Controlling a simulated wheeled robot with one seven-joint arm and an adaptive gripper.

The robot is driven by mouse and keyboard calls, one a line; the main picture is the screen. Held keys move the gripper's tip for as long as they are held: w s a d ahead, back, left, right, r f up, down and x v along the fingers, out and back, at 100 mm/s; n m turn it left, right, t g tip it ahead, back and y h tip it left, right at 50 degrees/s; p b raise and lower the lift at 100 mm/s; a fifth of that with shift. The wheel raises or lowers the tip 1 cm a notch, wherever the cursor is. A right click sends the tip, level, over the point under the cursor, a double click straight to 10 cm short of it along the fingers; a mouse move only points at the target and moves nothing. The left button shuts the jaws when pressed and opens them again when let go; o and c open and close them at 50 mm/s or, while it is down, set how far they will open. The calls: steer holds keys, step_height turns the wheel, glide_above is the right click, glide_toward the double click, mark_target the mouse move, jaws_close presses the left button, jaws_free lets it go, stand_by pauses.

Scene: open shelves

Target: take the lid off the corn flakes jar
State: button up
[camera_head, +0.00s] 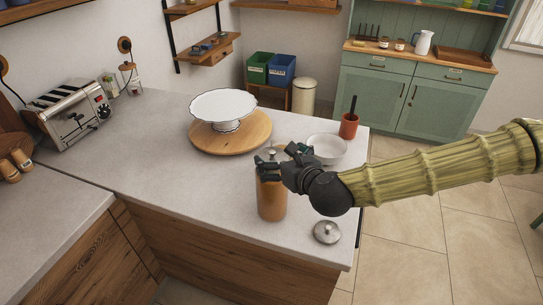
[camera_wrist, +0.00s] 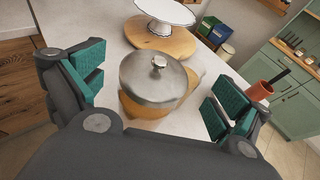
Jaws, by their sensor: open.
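The corn flakes jar (camera_head: 271,197) stands upright near the front edge of the grey counter, with orange-brown contents. Its silver lid (camera_wrist: 150,85) with a round knob (camera_wrist: 159,62) sits on top of it in the wrist view, and the jar's orange body (camera_wrist: 148,108) shows beneath. My gripper (camera_head: 277,160) is at the jar's top in the head view and partly hides the lid. In the wrist view my gripper (camera_wrist: 157,90) is open, with teal pads to the left and right of the lid and a gap on each side.
A second silver lid (camera_head: 327,233) lies on the counter right of the jar. A white bowl (camera_head: 327,148) and a terracotta cup (camera_head: 349,126) are behind my gripper. A white cake stand (camera_head: 223,105) stands on a round wooden board (camera_head: 205,143). The counter left of the jar is clear.

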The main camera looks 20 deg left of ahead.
mark_target(273, 156)
steer(key=shift+p+x, duration=1.75)
steer(key=shift+x, duration=0.5)
steer(key=shift+w+a+f, duration=0.15)
steer(key=shift+a+f, duration=0.05)
steer(key=shift+f, duration=0.25)
steer(key=c, duration=0.8)
